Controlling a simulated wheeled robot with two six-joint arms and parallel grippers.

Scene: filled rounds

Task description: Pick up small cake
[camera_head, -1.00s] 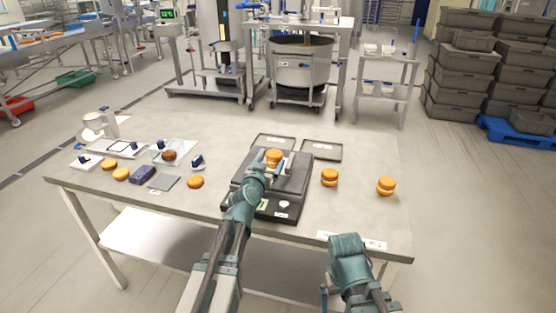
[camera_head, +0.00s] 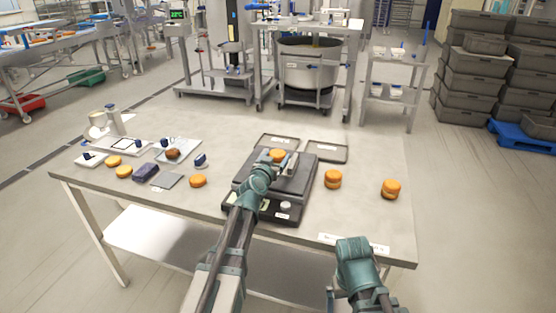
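A small orange cake (camera_head: 278,155) sits at the black scale (camera_head: 248,208), beside the fingers of my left gripper (camera_head: 277,165). The gripper reaches over the scale's plate from the front and partly hides the cake. I cannot tell whether its fingers touch the cake. Two more filled cakes, orange with a pale middle, stand on the table right of the scale: one nearer (camera_head: 333,179) and one farther right (camera_head: 391,189). My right gripper (camera_head: 338,296) hangs low in front of the table's front edge, mostly hidden and cut off by the frame.
Several orange rounds (camera_head: 198,181) lie on the table (camera_head: 225,135) left of the scale, near a dark blue block (camera_head: 146,171) and a grey plate (camera_head: 166,181). Two dark-rimmed trays (camera_head: 327,151) lie behind the scale. The table's right end is mostly free.

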